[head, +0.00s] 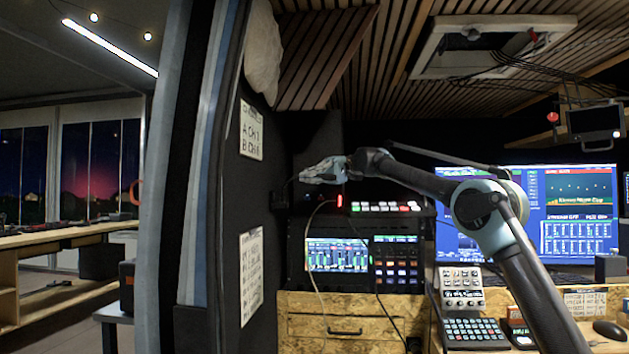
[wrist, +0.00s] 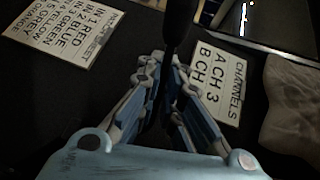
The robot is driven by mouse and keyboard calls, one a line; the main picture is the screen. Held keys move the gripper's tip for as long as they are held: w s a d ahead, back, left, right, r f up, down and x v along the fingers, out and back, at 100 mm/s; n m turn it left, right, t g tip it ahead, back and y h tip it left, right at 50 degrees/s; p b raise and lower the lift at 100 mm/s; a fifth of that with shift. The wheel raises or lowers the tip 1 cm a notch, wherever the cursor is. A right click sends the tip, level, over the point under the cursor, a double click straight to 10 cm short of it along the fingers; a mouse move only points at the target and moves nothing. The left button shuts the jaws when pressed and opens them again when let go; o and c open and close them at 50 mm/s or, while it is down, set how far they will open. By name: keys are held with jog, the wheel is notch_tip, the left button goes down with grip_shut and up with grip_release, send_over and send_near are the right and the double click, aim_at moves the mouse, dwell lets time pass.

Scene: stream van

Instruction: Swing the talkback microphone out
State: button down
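The talkback microphone shows in the wrist view as a dark rod (wrist: 176,24) that comes down from the top edge to my fingertips. My gripper (wrist: 163,66) has its two blue-padded fingers drawn close together with the rod between their tips, so it looks shut on the microphone. The lower end of the rod is lost in shadow between the fingers. A thin dark piece by the fingertips there is too small to make out.
A channels sign (head: 252,131) and a lower sign (head: 251,275) hang on the dark wall. The rack with screens (head: 337,255) stands under my gripper, with a button panel (head: 387,207) on top. A pale cloth-like lump (wrist: 296,108) is at the wrist view's right.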

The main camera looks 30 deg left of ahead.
jog(key=shift+w, duration=0.1)
jog(key=c, duration=1.8)
grip_release()
